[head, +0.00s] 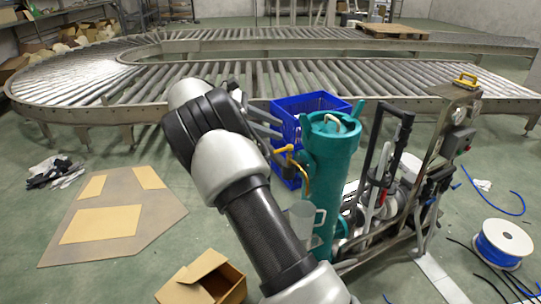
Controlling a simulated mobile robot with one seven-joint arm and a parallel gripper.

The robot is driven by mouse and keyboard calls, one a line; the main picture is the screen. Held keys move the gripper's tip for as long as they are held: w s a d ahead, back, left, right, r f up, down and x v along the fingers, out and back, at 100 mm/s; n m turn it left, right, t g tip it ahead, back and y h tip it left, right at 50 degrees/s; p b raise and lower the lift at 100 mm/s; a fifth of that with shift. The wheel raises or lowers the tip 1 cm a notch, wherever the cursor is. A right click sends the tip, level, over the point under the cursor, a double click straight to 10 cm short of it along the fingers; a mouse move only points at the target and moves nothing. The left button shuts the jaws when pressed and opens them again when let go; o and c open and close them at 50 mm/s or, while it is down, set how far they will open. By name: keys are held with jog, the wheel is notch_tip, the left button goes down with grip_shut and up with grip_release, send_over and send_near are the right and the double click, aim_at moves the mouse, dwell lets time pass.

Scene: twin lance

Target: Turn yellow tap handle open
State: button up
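The yellow tap handle (284,149) sits at the upper left side of a tall teal cylinder housing (333,170). A curved yellow-brass spout (307,180) hangs below and right of it. My gripper (280,130) is just above and left of the handle in the picture, partly hidden behind my arm. Its two grey fingers point right and appear apart, with nothing seen between them. I cannot tell whether a finger touches the handle. A clear jug (302,218) is under the spout, partly hidden by my arm.
A blue crate (290,107) stands behind the housing. Black pipes and a metal frame (440,150) with a yellow-handled top are to the right. A roller conveyor (330,75) curves behind. An open cardboard box (205,280), flat cardboard (112,215) and a cable reel (502,243) are on the floor.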

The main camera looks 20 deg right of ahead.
jog(key=w+a+f+n+t+h+b, duration=0.1)
jog(key=w+a+f+n+h, duration=0.1)
jog(key=a+f, duration=0.15)
jog(key=w+a+f+n+h+b, duration=0.1)
jog(key=w+a+f, duration=0.1)
jog(key=f, duration=0.3)
jog(key=n+t+h+b, duration=0.2)
jog(key=n+h, duration=0.1)
send_near(279, 151)
jog(key=d, duration=0.3)
jog(key=w+d, duration=0.1)
jog(key=d, duration=0.2)
jog(key=w+d, duration=0.1)
jog(key=d, duration=0.3)
jog(key=shift+w+d+f, duration=0.1)
jog(key=shift+w+f, duration=0.05)
grip_shut()
